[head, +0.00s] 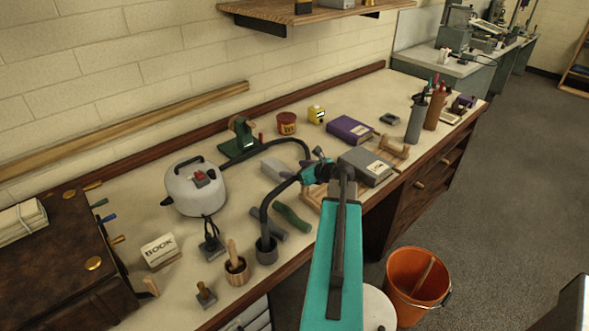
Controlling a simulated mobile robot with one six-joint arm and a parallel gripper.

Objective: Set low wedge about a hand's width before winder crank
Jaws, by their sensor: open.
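My teal arm reaches in from the bottom, and my gripper (321,156) is small and dark at its far end, over the middle of the bench. It is open and I see nothing held in it. A pale grey, low, sloped block (274,167) lies left of my gripper and looks like the low wedge, though I cannot be sure. A dark green device (240,139) with an upright part stands behind it, near the wall. I cannot tell whether this is the winder crank. My arm hides part of the bench front.
A white canister (195,190) with a black hose stands at left. A purple book (349,129), a grey box (366,166), a red tin (287,123) and a yellow item (316,115) crowd the right middle. An orange bucket (415,284) stands on the floor.

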